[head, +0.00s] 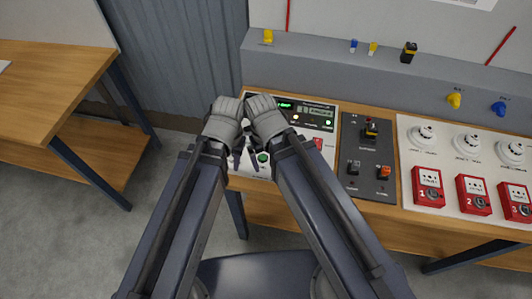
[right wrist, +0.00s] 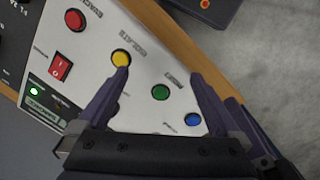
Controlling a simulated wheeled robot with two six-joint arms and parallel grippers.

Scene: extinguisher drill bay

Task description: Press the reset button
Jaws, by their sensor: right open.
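The white control panel (head: 330,160) lies on the bench, partly hidden by my arms. In the right wrist view its near side carries a row of round buttons: red (right wrist: 74,19), yellow (right wrist: 121,58), green (right wrist: 160,92) and blue (right wrist: 193,120). Their labels are too blurred to read surely. The green button also shows in the head view (head: 262,157). My right gripper (right wrist: 162,78) is open and empty above the panel, its fingers either side of the green button in the picture. My left gripper (head: 243,158) hangs close beside it at the panel's left end; its jaw gap is unclear.
The panel also has a red rocker switch (right wrist: 60,68). A dark switch box (head: 367,155) and a white board (head: 450,205) with red call points and detectors stand to the right. A grey ledge (head: 330,60) runs behind. A wooden table (head: 50,70) stands left across open floor.

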